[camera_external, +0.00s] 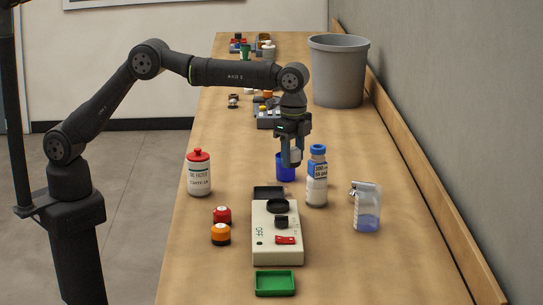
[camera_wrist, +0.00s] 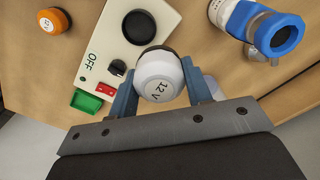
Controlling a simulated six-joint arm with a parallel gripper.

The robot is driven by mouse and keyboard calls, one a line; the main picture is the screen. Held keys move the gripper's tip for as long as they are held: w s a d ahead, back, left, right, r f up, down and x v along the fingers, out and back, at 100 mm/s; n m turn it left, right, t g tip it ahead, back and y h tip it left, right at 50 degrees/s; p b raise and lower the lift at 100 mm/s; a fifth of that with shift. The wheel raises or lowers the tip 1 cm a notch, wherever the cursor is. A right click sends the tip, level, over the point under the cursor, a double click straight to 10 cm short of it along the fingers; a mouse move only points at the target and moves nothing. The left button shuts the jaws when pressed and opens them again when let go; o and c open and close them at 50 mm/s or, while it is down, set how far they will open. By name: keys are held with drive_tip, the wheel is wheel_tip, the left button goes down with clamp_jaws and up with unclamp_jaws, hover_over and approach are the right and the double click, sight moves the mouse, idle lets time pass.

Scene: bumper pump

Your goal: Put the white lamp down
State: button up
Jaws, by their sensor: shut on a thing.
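My gripper (camera_external: 291,158) is shut on the white lamp (camera_wrist: 160,76), whose "12 V" label faces the wrist camera. In the outside view the lamp (camera_external: 296,155) is partly covered by the fingers and held above the table. My gripper (camera_wrist: 158,98) has one finger on each side of it. A cream control box (camera_external: 262,236) with a round black socket (camera_external: 278,206), a black knob (camera_external: 281,222) and a red switch (camera_external: 285,240) lies nearer the camera than my gripper. The socket (camera_wrist: 139,27) looks empty.
A blue cup (camera_external: 285,172) stands close below my gripper, with a blue-capped bottle (camera_external: 317,183) to its right. A dark tray (camera_external: 268,191) and a green tray (camera_external: 275,283) flank the box. Red (camera_external: 222,215) and orange (camera_external: 220,234) lamps stand left.

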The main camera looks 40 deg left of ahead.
drive_tip(key=s+d+m, duration=0.1)
drive_tip(key=s+d, duration=0.3)
drive_tip(key=s, duration=0.2)
hover_over(317, 219)
wheel_tip(317, 219, down, 12)
drive_tip(key=shift+w+a+f, duration=0.1)
drive_tip(key=shift+f, duration=2.05)
drive_tip(key=shift+f, duration=0.15)
drive_tip(key=o, duration=1)
drive_tip(key=shift+o, duration=0.5)
wheel_tip(317, 219, up, 12)
